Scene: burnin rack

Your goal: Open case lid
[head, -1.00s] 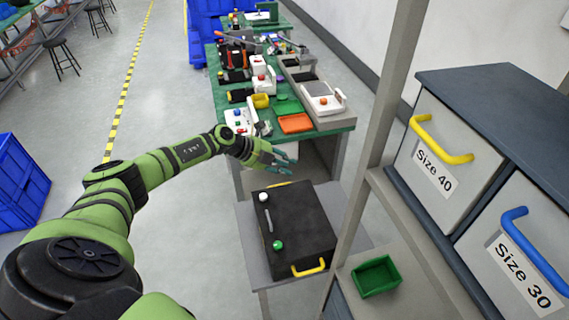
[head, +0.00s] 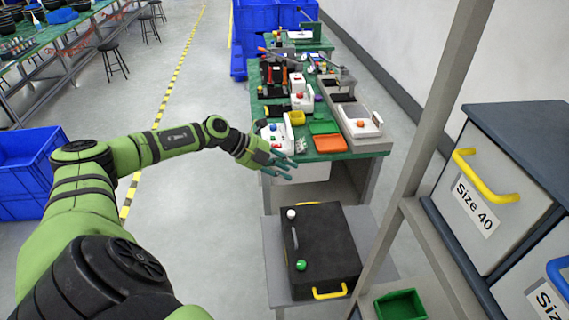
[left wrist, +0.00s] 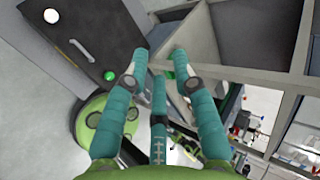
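The black case (head: 330,252) lies shut on a small grey table. Its lid has a white knob (head: 291,214), a green knob (head: 302,266) and a grey bar handle between them. A yellow handle (head: 329,292) is on its near side. My left gripper (head: 281,166) is open and empty, in the air beyond the case's far left corner, apart from it. In the left wrist view the spread teal fingers (left wrist: 159,65) hold nothing. The case lid (left wrist: 105,30) shows there at the upper left, with its white knob (left wrist: 51,15) and green knob (left wrist: 109,75). My right gripper is out of view.
A green-topped bench (head: 361,149) with trays and devices stands beyond the case. A grey shelf post (head: 437,120) and drawers (head: 490,200) stand to the right. A green bin (head: 400,305) is at the lower right. Open floor lies to the left.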

